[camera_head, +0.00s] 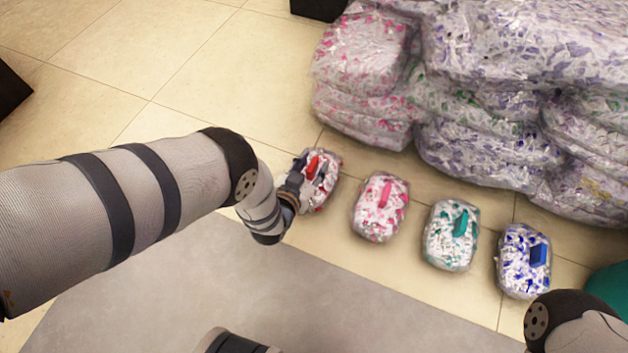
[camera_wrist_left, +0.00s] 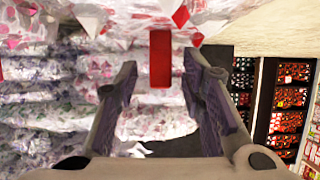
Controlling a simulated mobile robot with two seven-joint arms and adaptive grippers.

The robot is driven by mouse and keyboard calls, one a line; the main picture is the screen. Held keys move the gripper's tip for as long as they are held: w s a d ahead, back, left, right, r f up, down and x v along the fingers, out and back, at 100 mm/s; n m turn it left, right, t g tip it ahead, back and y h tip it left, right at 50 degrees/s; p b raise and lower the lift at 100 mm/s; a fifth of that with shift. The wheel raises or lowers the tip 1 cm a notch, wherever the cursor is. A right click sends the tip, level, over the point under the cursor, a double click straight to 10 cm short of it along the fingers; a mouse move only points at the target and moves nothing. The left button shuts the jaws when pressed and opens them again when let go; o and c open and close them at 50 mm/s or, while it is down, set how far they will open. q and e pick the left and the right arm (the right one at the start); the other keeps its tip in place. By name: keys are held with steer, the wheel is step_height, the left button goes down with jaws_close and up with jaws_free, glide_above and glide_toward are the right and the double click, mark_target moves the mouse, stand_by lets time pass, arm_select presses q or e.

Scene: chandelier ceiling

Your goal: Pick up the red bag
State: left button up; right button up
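The red bag (camera_head: 327,189) is a clear pack of white and red pieces with a red handle, lying on the floor at the left end of a row of similar bags. My left gripper (camera_head: 309,174) is at this bag and hides part of its left side. In the left wrist view, the red handle (camera_wrist_left: 160,58) stands between the two fingertips of my left gripper (camera_wrist_left: 161,66), with a gap on each side. The gripper is open. My right arm shows at the lower right of the head view, but its gripper is out of view.
A pink bag (camera_head: 380,207), a green bag (camera_head: 451,235) and a blue bag (camera_head: 524,262) continue the row to the right. Large stacked packs (camera_head: 480,100) stand behind. The tiled floor (camera_head: 200,75) at the upper left is clear.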

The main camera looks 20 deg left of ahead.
arm_select(q)
steer(key=shift+w+f, duration=0.1)
steer(key=shift+w, duration=0.25)
jaws_close()
